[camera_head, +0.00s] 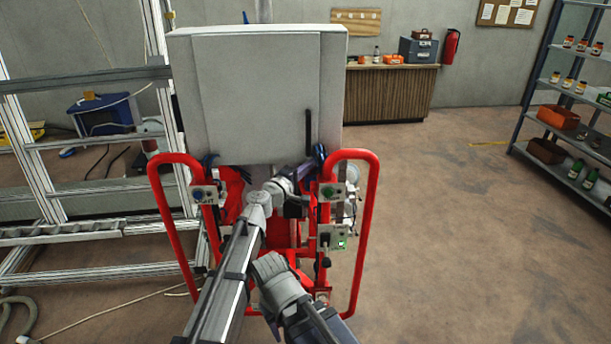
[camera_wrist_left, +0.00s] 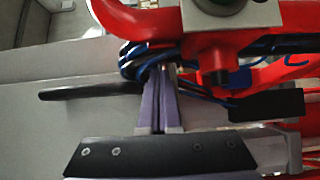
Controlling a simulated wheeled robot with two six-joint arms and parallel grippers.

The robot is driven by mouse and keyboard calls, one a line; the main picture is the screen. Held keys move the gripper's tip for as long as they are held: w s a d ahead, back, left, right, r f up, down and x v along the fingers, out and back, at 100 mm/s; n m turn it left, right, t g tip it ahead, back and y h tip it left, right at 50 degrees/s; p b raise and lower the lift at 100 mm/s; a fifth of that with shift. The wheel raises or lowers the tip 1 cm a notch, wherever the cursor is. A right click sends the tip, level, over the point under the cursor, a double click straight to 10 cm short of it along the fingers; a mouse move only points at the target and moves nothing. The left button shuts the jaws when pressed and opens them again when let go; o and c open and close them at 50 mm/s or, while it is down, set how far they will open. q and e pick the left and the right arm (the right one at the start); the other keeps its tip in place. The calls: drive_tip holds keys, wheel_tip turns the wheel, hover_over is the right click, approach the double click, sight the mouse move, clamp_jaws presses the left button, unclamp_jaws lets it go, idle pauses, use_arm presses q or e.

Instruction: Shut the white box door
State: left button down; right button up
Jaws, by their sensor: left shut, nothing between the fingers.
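The white box (camera_head: 180,100) stands in front of me at the top of the red frame. Its door (camera_head: 255,95) faces me and looks flush with the front; a small gap cannot be ruled out. A black upright handle (camera_head: 308,132) is at the door's lower right. My left gripper (camera_head: 309,168) is just below the handle, near the box's lower edge. In the left wrist view its purple fingers (camera_wrist_left: 160,90) are shut and empty, with the black handle (camera_wrist_left: 90,91) beside them. Contact with the door cannot be told. My right gripper is not in view.
Red tube guards (camera_head: 365,235) with control boxes flank my left gripper. Blue cables (camera_wrist_left: 150,55) and a red bracket (camera_wrist_left: 215,45) are close to its fingers. An aluminium frame (camera_head: 40,160) stands at left and shelves (camera_head: 525,110) at right.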

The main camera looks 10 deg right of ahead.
use_arm(q)
drive_tip(key=shift+w+d, duration=0.2)
drive_tip(key=shift+w, duration=0.35)
drive_tip(key=shift+w+d, duration=0.15)
drive_tip(key=shift+w, duration=0.4)
drive_tip(key=shift+r, duration=0.1)
drive_tip(key=shift+w, duration=0.15)
